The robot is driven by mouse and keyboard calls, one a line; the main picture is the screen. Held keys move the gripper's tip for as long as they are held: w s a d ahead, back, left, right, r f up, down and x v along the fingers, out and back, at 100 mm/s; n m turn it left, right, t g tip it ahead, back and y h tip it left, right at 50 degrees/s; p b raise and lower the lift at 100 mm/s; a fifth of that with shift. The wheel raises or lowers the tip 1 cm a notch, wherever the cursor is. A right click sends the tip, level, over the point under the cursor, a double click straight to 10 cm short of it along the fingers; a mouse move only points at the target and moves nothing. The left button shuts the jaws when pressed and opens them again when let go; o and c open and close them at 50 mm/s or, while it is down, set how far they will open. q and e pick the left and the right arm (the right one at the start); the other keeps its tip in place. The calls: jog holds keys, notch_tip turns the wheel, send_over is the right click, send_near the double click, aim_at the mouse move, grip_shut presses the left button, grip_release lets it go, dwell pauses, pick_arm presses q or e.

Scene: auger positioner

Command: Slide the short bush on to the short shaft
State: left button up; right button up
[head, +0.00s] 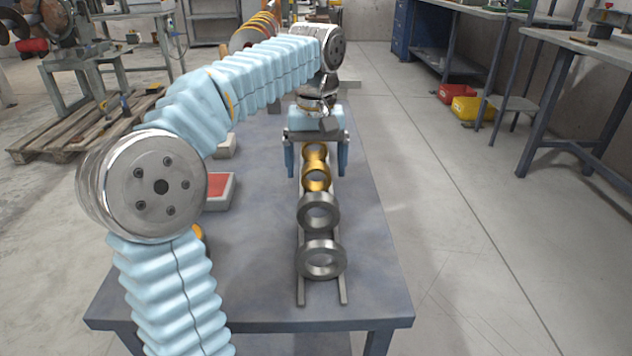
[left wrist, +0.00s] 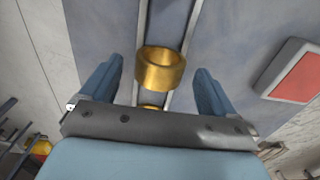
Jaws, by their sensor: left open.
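Two gold bushes stand in a row on the rails: a nearer one (head: 317,178) and a farther one (head: 315,152), partly overlapped. Which is the short bush I cannot tell. My left gripper (head: 316,172) is open and points down over the rack, its fingers on either side of the row. In the left wrist view one gold bush (left wrist: 158,70) shows between the open fingers (left wrist: 161,68), with a gap on both sides. Another gold bush (left wrist: 150,107) is mostly hidden by the gripper body. I cannot make out the short shaft. My right gripper is not in view.
Two grey steel rings, a farther one (head: 318,212) and a nearer one (head: 321,259), stand on the same rails (head: 301,292). A red-topped tray (head: 217,188) lies left on the table (head: 245,290). Orange discs (head: 258,30) show behind my arm. The table's right side is clear.

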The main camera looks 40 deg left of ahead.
pick_arm(q)
notch_tip(320, 180, down, 2)
jog(key=shift+c, duration=0.4)
jog(key=c, duration=1.2)
jog(key=shift+r, duration=0.1)
